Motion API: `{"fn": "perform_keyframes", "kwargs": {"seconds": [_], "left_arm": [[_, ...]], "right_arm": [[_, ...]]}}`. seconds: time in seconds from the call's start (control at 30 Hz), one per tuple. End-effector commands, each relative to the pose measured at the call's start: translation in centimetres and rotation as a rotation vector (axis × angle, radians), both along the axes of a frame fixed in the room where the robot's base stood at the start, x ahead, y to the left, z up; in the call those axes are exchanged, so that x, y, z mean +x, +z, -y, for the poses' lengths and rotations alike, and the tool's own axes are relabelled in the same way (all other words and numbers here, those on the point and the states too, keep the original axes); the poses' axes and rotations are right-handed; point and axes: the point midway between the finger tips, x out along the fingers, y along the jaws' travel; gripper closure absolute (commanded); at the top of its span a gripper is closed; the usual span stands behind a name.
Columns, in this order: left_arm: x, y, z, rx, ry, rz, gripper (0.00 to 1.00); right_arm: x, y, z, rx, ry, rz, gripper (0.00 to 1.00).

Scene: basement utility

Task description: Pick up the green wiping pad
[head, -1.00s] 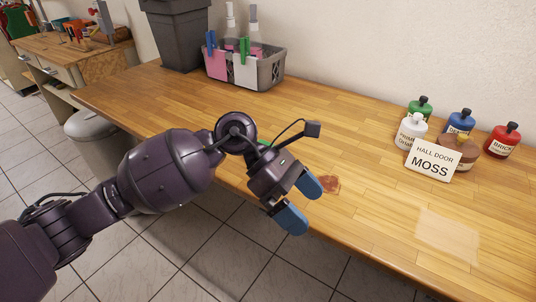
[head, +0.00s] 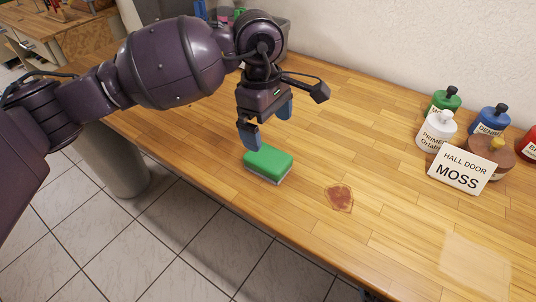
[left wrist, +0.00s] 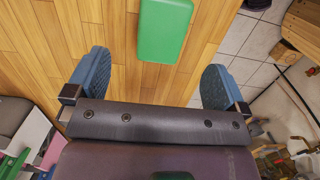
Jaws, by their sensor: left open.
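The green wiping pad (head: 268,162) lies on the wooden worktop near its front edge. It has a green top and a pale grey lower layer. In the left wrist view the pad (left wrist: 165,30) shows at the top, beyond and between the two blue fingertips. My left gripper (head: 267,125) is open and empty, pointing down above and just behind the pad. Its fingers also show wide apart in the left wrist view (left wrist: 158,82). My right gripper is not in view.
A reddish-brown stain (head: 339,197) is on the worktop (head: 330,120) right of the pad. Several paint bottles and a "HALL DOOR MOSS" card (head: 464,170) stand at the right. A grey basket (head: 275,37) is partly hidden behind my arm. A pale patch (head: 475,262) lies front right.

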Motion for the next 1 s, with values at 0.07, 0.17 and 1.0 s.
{"fn": "perform_keyframes", "kwargs": {"seconds": [0.07,0.17,1.0], "left_arm": [[-0.1,-1.3,0.1,-0.001,0.000,-0.004,0.00],[-0.2,-2.5,0.2,-0.001,0.001,-0.003,0.00],[-0.4,-8.6,0.0,-0.002,0.000,-0.002,0.00]], "right_arm": [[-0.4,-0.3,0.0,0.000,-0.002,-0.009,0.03],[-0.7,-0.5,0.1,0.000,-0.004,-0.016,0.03],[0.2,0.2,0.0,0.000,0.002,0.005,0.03]]}}
